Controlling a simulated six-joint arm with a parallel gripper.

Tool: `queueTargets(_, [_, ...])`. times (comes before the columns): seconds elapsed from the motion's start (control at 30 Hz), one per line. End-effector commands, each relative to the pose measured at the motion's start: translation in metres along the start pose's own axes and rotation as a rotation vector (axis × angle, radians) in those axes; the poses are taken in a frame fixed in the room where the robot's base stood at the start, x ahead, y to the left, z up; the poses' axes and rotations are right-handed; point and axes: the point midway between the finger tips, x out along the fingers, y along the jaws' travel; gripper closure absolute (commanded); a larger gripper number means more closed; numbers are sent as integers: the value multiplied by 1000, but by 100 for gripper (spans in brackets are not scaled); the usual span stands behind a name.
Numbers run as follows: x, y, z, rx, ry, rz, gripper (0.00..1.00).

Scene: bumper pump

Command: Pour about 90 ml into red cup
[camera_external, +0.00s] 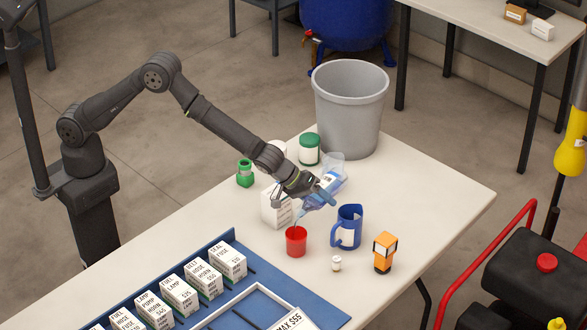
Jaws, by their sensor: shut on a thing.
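The red cup (296,243) stands upright on the table. A clear container with bluish contents (333,181) is tilted above and behind the cup, its lower end pointing down toward the cup. My gripper (318,194) is shut on this container. A thin pale streak seems to run from its low end toward the cup's mouth, but it is too small to be sure. The liquid level inside the cup cannot be made out.
A blue jug (348,227) stands right of the cup, with a small white jar (337,263) and an orange device (384,252) in front. A white box (275,208), a green-lidded jar (309,149) and a grey bin (349,108) are behind. A blue tray (321,310) of boxes lies in front.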

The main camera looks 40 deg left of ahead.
Motion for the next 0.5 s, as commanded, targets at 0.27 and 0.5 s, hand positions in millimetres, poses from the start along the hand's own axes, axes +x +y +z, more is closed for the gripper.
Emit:
queueTargets(0.27, [2, 0, -5, 4, 6, 1, 72])
queueTargets(0.5, [4, -1, -9, 7, 11, 2, 72])
